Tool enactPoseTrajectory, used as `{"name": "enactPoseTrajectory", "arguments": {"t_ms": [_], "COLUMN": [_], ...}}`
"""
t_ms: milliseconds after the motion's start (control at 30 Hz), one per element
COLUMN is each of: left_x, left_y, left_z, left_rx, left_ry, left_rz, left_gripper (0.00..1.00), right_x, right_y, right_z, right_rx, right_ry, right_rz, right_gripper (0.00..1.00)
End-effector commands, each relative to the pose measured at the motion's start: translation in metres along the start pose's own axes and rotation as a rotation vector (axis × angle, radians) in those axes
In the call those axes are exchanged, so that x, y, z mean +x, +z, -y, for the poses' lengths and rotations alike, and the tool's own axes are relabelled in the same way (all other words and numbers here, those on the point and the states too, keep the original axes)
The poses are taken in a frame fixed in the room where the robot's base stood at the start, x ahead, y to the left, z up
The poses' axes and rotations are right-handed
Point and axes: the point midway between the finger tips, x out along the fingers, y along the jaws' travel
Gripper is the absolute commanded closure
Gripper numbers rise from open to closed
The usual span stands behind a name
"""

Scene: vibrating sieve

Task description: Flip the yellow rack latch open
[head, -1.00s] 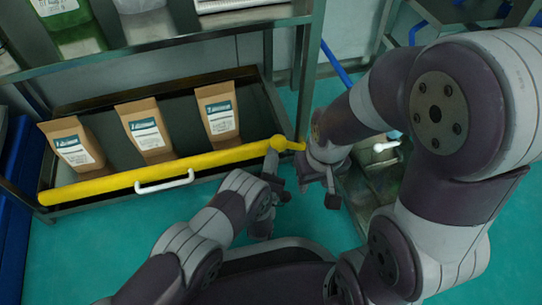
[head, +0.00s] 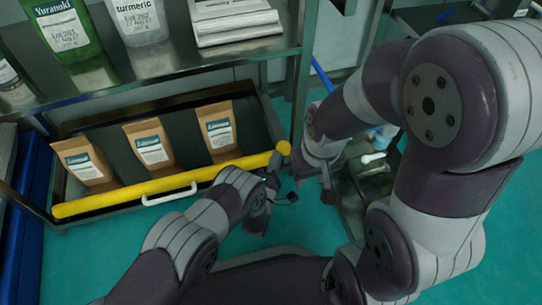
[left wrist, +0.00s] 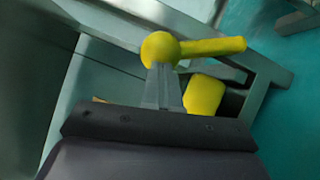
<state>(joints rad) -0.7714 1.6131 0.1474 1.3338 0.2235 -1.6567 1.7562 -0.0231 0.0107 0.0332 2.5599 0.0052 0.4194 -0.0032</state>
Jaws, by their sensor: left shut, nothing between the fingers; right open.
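The yellow rack latch is a ball with a short arm at the right end of the yellow bar (head: 160,192) in the head view. Its ball (head: 284,147) shows there. In the left wrist view the latch (left wrist: 215,47) has its ball at the fingertips and its arm pointing right. My left gripper (head: 273,168) is shut and empty, close against the latch; its fingertips (left wrist: 162,70) overlap the ball, and contact cannot be told for sure. My right gripper (head: 327,185) is open, pointing down to the right of the latch, apart from it.
The bar, with a white handle (head: 170,194), crosses the front of a dark tray holding brown bags (head: 150,147). A shelf above (head: 170,70) carries bags and a white stack. A rack post (head: 299,90) stands right of the tray. Green floor (head: 110,260) lies in front.

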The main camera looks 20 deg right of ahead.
Motion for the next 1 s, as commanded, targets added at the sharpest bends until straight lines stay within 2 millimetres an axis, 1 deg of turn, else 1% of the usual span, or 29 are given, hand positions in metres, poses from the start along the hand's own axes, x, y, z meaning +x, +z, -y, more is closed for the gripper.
{"name": "enactPoseTrajectory", "arguments": {"t_ms": [33,100,400,700,1000], "left_x": [0.003,0.007,0.022,0.035,0.041], "left_y": [0.005,0.01,0.034,0.052,0.061], "left_z": [-0.008,-0.013,-0.02,-0.02,-0.017], "left_rx": [-0.001,0.018,0.248,0.42,0.423], "left_ry": [0.0,-0.012,-0.168,-0.283,-0.287], "left_rz": [0.0,0.0,0.001,0.0,0.0], "left_gripper": [1.0,1.0,1.0,1.0,1.0], "right_x": [-0.012,-0.019,-0.042,-0.047,-0.047], "right_y": [-0.001,-0.002,-0.005,-0.005,-0.005], "right_z": [0.0,0.0,0.0,0.0,0.0], "right_rx": [0.0,0.0,0.0,0.0,0.0], "right_ry": [0.0,0.0,0.0,0.0,0.0], "right_rz": [0.0,0.0,0.0,0.0,0.0], "right_gripper": [0.57,0.57,0.57,0.57,0.57]}}
